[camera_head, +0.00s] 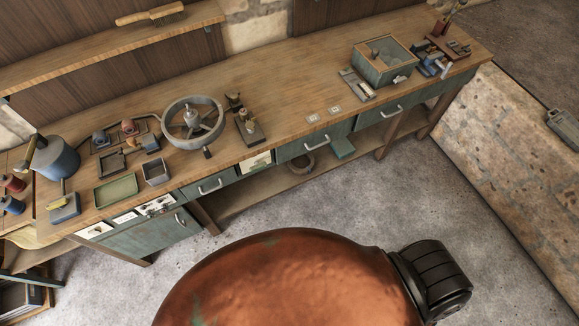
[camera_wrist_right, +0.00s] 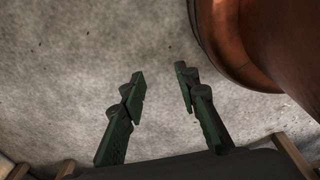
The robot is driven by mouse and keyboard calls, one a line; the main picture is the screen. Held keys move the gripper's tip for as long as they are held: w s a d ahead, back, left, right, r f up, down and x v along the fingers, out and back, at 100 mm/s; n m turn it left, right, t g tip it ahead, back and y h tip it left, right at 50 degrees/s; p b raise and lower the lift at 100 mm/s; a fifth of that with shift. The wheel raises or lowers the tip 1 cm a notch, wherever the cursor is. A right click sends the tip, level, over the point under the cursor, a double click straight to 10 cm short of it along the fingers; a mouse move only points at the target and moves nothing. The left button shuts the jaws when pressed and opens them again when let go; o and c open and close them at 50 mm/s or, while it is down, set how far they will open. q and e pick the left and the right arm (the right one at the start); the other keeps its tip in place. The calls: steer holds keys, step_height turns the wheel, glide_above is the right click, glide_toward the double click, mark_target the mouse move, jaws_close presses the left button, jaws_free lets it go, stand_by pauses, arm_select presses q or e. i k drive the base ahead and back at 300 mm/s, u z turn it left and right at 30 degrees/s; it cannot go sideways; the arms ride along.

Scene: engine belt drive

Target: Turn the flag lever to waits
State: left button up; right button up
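I cannot single out the flag lever for certain in the head view. A small dark upright mechanism with a pale knob (camera_head: 245,122) stands on the workbench (camera_head: 285,85), right of a spoked flywheel (camera_head: 192,122). White label plates with small dark fittings (camera_head: 158,205) sit on the bench front at the left; any wording is too small to read. My right gripper (camera_wrist_right: 160,77) shows in the right wrist view, open and empty, with its green fingers apart over the grey floor. It is away from the bench. My left gripper is in neither view.
A blue-grey tank (camera_head: 55,158), a green tray (camera_head: 115,190) and a grey box (camera_head: 156,173) stand on the bench's left part. A glass-topped box (camera_head: 384,60) stands at the right. Bench space between flywheel and box is mostly clear. A stone wall (camera_head: 510,160) borders the right.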

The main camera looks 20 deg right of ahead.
mark_target(258, 165)
steer(key=z, duration=0.3)
steer(key=i, duration=0.5)
steer(key=z, duration=2.15)
